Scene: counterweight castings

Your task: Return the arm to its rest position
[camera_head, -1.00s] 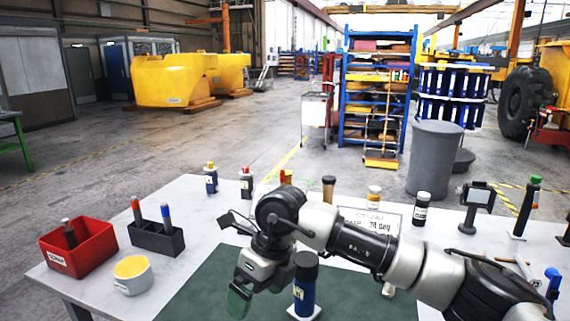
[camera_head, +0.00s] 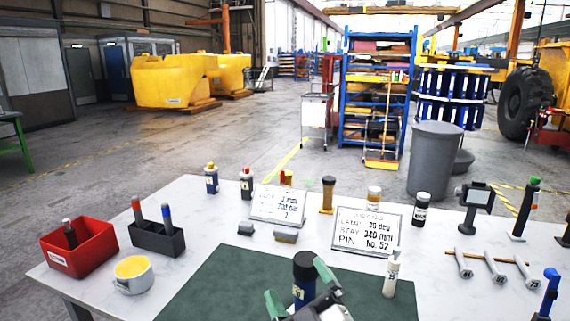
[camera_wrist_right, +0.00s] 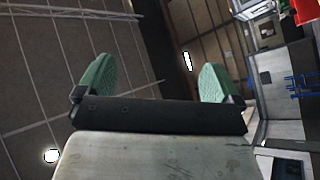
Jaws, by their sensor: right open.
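My right gripper (camera_head: 300,288) shows at the bottom middle of the head view, with green fingertips apart. In the right wrist view the gripper (camera_wrist_right: 155,80) is open and empty, with ceiling and walls of the hall beyond its fingers. In the head view the gripper partly covers a dark blue bottle with a black cap (camera_head: 305,268) that stands on the green mat (camera_head: 225,285). I cannot tell if they touch. Most of the right arm is out of the head view. My left gripper is not in view.
The white table (camera_head: 100,285) holds a red bin (camera_head: 85,262), a black holder (camera_head: 157,240), a yellow-topped mug (camera_head: 133,276), two sign cards (camera_head: 366,232), a white bottle (camera_head: 391,277) and several metal pins (camera_head: 494,267) at right. Small bottles stand along the back edge.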

